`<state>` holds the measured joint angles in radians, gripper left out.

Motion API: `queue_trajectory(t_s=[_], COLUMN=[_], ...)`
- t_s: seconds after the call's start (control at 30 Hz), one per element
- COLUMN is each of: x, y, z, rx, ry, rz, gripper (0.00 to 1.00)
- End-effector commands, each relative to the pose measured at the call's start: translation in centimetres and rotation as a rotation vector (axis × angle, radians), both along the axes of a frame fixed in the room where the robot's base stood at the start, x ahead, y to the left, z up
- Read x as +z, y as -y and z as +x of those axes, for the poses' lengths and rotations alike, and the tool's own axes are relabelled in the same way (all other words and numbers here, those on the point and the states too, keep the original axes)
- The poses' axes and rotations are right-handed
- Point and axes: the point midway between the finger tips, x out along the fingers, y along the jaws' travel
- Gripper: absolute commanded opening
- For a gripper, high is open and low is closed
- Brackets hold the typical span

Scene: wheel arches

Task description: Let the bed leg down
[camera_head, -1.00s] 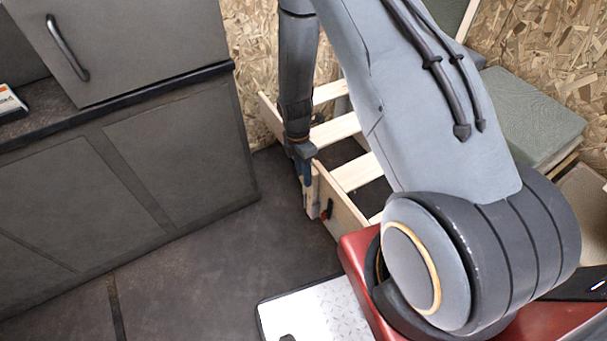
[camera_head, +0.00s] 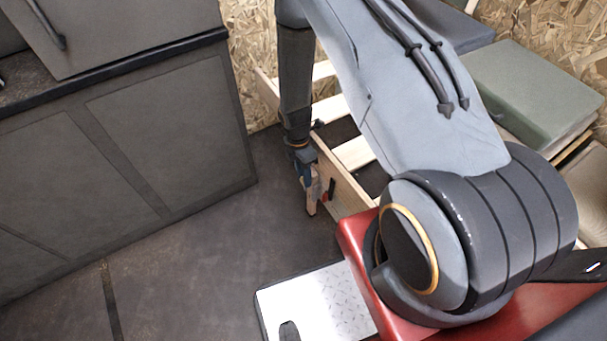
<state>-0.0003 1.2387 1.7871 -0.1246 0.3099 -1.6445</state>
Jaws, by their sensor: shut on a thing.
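The wooden bed leg (camera_head: 312,203) is a short pale piece at the near left corner of the slatted bed frame (camera_head: 345,190). Its lower end points down toward the dark floor, and I cannot tell whether it touches. My gripper (camera_head: 309,186) is shut on the leg from above, and its jaws hide the leg's upper part. A small red part (camera_head: 325,197) and a black part (camera_head: 332,186) sit beside the leg on the frame's end board. My arm hides much of the frame.
A grey cabinet (camera_head: 165,135) with a dark worktop stands at the left. Green cushions (camera_head: 535,90) lie at the right by the chipboard wall. Dark floor (camera_head: 200,250) is clear between the cabinet and the bed frame.

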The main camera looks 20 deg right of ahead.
Motion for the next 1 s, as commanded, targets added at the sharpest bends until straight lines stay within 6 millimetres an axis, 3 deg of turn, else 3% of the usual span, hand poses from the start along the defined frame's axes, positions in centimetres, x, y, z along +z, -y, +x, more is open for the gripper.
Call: queue_trajectory(t_s=[0.07, 0.1, 0.2, 0.57, 1.0], x=[0.1, 0.1, 0.0, 0.5, 6.7], y=[0.0, 0.0, 0.0, 0.0, -0.3], z=[0.1, 0.1, 0.1, 0.2, 1.4], rx=[0.001, 0.001, 0.001, 0.000, 0.001], ry=[0.002, 0.002, 0.001, 0.001, 0.002], rz=[0.001, 0.001, 0.000, 0.000, 0.000], gripper=[0.00, 0.29, 0.45, 0.45, 0.45])
